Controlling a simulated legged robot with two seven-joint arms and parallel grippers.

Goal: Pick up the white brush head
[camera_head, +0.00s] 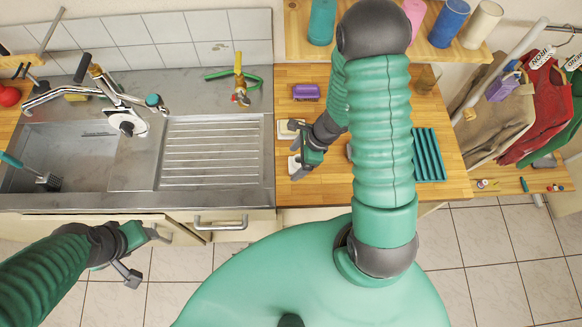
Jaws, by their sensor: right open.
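A small white to cream block (286,130), which may be the white brush head, lies on the wooden worktop (330,188) near its left edge. My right gripper (293,147) is open beside it, fingers pointing left. Its upper finger is over or next to the block and partly hides it; I cannot tell if they touch. Another whitish patch (293,168) shows at the lower finger, too small to identify. My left gripper (143,254) is open and empty in front of the sink cabinet.
A purple sponge-like block (306,92) lies behind my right gripper. A teal ribbed rack (428,155) is to the right. The steel sink (60,150) and ribbed drainer (212,152) are at left, with a white-and-black object (128,122) between them. My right arm hides part of the worktop.

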